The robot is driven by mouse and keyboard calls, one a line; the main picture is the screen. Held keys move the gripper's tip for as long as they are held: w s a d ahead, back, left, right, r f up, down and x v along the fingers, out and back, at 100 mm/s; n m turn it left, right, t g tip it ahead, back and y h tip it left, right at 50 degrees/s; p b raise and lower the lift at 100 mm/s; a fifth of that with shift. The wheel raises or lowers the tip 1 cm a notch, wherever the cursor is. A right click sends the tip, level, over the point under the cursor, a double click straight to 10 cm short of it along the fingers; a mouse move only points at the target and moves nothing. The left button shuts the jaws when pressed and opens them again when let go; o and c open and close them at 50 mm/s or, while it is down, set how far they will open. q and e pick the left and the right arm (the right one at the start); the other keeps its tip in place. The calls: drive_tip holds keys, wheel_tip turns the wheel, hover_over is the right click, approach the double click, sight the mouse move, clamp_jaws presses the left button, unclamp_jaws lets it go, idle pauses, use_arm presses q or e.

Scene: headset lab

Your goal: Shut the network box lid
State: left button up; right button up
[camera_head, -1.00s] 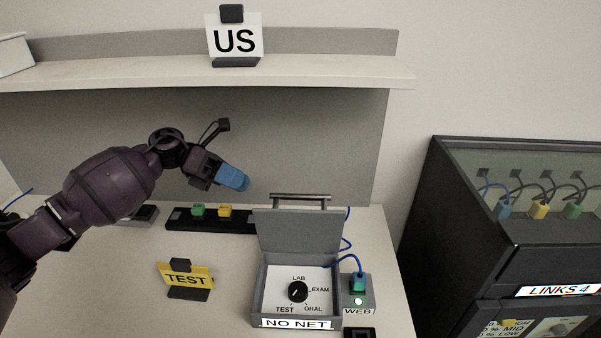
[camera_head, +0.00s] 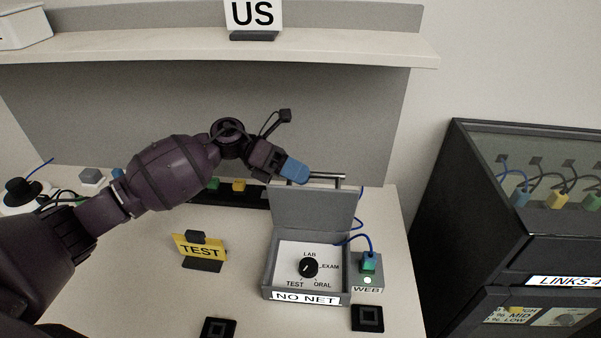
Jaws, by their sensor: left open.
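The grey network box (camera_head: 268,278) stands on the table with a "NO NET" label on its front. Its lid (camera_head: 312,208) is raised, with a bar handle (camera_head: 328,176) along its top edge. Inside is a dial (camera_head: 308,267) marked LAB, EXAM, ORAL and TEST. My left gripper (camera_head: 296,171), with blue fingertips, is open at the left end of the handle. I cannot tell whether it touches the bar or is just behind or above it. My right gripper is not in view.
A yellow TEST sign (camera_head: 200,248) stands to the left. A shelf (camera_head: 150,55) runs above, and a dark cabinet (camera_head: 455,220) stands to the right. Bare table lies between sign and box.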

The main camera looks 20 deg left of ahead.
use_arm(q)
drive_tip(key=shift+d, duration=0.25)
drive_tip(key=shift+f, duration=0.1)
clamp_jaws()
drive_tip(key=shift+s+f, duration=0.15)
drive_tip(key=shift+s, duration=0.05)
idle(0.4)
